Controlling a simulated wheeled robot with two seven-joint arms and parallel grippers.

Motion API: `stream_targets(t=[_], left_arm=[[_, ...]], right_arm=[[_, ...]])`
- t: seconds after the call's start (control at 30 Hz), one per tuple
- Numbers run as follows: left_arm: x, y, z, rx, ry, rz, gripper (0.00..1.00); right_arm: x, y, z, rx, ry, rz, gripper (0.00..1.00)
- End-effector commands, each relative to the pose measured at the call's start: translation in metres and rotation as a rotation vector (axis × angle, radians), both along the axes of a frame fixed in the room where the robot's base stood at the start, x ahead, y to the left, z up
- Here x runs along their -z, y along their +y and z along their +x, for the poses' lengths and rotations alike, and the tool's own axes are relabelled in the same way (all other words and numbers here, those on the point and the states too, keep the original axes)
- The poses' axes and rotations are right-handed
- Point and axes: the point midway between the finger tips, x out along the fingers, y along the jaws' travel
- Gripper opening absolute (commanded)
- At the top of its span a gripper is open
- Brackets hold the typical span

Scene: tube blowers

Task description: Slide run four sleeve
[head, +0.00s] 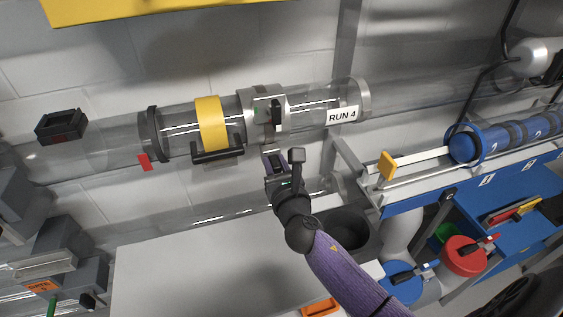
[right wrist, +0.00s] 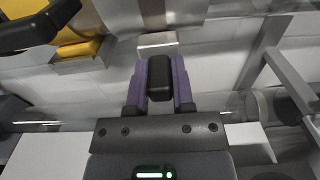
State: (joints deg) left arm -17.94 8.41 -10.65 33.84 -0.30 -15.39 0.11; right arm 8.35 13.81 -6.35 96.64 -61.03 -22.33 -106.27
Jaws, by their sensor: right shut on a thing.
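The sleeve is a clear tube section with a yellow band (head: 211,124) and a black bar handle (head: 217,151) below it, on the clear tube labelled RUN 4 (head: 342,115). A grey clamp collar (head: 263,98) with a black lever (head: 278,112) stands at its right. My right gripper (head: 277,163) is just below the collar, to the right of the bar handle. In the right wrist view its purple fingers (right wrist: 160,82) are shut on a black block-shaped piece (right wrist: 160,78); what this belongs to is unclear. The yellow band (right wrist: 82,48) shows at upper left there. My left gripper is out of view.
A black ring (head: 150,134) and a red tag (head: 145,162) mark the sleeve's left end. A blue rack (head: 440,190) with blue cylinders (head: 465,145) stands at right. A white bench (head: 190,275) lies below, with a dark cup (head: 345,232) at its right.

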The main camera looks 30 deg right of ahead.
Motion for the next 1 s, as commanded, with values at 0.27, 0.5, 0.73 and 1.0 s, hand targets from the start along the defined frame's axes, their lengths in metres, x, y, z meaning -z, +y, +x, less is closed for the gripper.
stream_targets(t=[0.27, 0.5, 0.73, 1.0], left_arm=[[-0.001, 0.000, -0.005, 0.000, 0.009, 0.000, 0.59], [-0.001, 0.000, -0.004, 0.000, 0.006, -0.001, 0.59], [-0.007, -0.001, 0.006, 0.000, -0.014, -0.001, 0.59], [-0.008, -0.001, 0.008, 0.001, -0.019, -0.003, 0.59]], right_arm=[[0.001, 0.002, 0.000, -0.007, 0.000, 0.003, 0.65], [0.000, 0.002, -0.001, -0.006, 0.000, 0.002, 0.65], [0.000, 0.011, -0.036, -0.007, 0.002, 0.003, 0.65], [0.002, 0.024, -0.087, -0.008, 0.002, 0.003, 0.65]])
